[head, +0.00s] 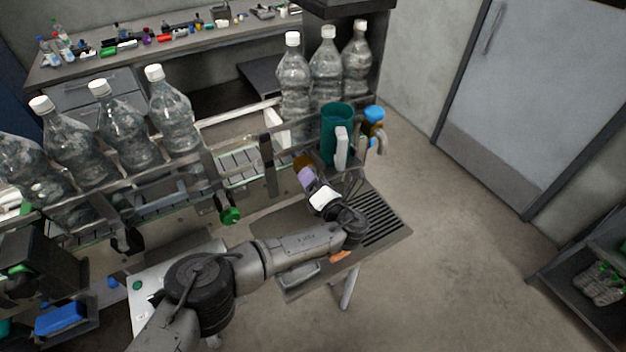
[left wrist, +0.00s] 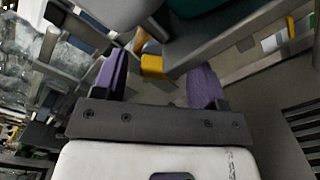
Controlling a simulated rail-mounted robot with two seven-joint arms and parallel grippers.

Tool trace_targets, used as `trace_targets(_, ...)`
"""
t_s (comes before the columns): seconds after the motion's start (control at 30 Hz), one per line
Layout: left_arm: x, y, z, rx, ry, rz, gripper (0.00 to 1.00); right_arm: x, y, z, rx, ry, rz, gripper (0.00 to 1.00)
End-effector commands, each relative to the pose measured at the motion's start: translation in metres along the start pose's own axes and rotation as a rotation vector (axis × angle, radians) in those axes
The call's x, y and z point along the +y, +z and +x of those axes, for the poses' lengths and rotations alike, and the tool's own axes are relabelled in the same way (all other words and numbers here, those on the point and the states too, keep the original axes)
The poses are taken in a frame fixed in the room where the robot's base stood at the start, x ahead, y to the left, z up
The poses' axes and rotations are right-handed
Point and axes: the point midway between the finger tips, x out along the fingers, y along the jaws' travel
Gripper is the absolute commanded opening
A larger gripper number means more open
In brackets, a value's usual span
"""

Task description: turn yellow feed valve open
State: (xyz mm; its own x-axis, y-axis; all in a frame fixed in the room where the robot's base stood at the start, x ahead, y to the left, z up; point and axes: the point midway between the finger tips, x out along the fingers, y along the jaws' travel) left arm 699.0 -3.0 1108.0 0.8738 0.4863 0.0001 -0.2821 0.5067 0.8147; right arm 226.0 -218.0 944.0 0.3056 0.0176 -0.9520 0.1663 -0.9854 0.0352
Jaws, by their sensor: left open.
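The yellow feed valve shows in the left wrist view as a small yellow block (left wrist: 152,66) below the line's metal rail. My left gripper (left wrist: 161,62) is open, with its two purple fingers on either side of the yellow block in that picture. Gaps show on both sides, and I cannot tell the remaining depth between them. In the head view the left gripper (head: 305,177) points up and left at the line's end, and an amber-brown piece (head: 302,162) shows just past its fingers. The valve's turn position is not clear. My right gripper is not in view.
A teal cylinder (head: 337,133) with a pale handle and a blue-topped part (head: 374,114) stand close by the left gripper. Clear bottles (head: 294,80) line the conveyor. A green knob (head: 230,214) sits on its front.

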Motion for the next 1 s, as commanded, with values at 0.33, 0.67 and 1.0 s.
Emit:
trace_targets(0.33,0.0000,0.0001,0.0063,-0.001,-0.001,0.000,0.66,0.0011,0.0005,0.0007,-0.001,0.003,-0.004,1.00)
trace_targets(0.67,0.0000,0.0000,0.0061,0.000,-0.001,0.000,0.43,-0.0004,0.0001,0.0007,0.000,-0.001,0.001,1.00)
trace_targets(1.0,0.0001,0.0000,0.0060,0.000,-0.001,-0.003,0.16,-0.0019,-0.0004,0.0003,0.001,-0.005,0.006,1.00)
